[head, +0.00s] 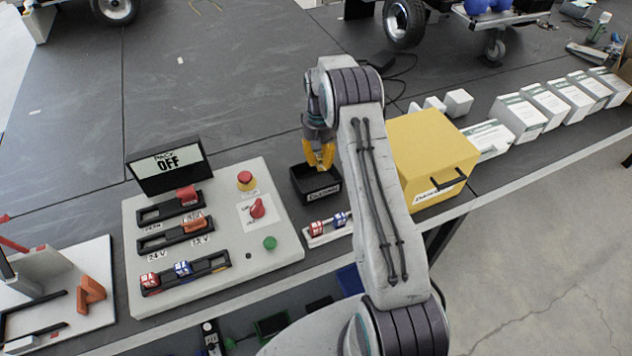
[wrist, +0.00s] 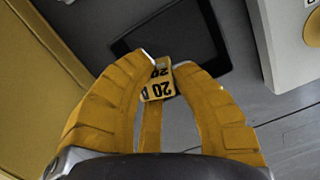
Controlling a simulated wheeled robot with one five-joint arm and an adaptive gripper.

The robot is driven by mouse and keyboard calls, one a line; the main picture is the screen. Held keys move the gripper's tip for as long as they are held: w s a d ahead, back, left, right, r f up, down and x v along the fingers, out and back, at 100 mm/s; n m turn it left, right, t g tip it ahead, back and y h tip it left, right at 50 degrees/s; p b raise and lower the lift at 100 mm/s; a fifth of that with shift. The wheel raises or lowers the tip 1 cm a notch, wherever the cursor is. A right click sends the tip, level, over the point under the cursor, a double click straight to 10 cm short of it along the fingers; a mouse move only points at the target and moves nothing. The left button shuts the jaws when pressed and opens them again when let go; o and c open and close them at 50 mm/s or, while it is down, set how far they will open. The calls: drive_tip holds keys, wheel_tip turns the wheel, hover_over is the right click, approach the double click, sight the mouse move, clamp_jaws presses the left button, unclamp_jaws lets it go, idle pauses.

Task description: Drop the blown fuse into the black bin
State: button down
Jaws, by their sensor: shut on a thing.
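My yellow-fingered gripper (head: 320,160) is over the black bin (head: 304,194) in the head view. In the wrist view its fingers (wrist: 160,75) are shut on a yellow fuse (wrist: 157,90) marked "20 A". The fuse is hard to make out in the head view, hidden by the fingers. The bin is a small open dark box with a label on its front; its dark inside (wrist: 178,38) shows beyond the fingertips in the wrist view. The fuse is held above the bin's level, apart from it as far as I can see.
Left of the bin is a white fuse panel (head: 225,262) with an "OFF" display (head: 168,164), red and blue fuses and buttons. A small fuse tray (head: 318,240) lies in front. A yellow box (head: 430,150) stands right, partly behind my arm. White boxes (head: 520,115) line the far right.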

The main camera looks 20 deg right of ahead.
sight(321, 166)
drive_tip(key=shift+f+b, duration=0.45)
drive_tip(key=shift+f, duration=1.15)
drive_tip(key=c, duration=1.1)
unclamp_jaws()
drive_tip(key=shift+o, duration=0.2)
wheel_tip(321, 166, up, 12)
drive_tip(key=w, duration=0.1)
drive_tip(key=shift+w+d, duration=0.15)
drive_tip(key=shift+w, duration=0.1)
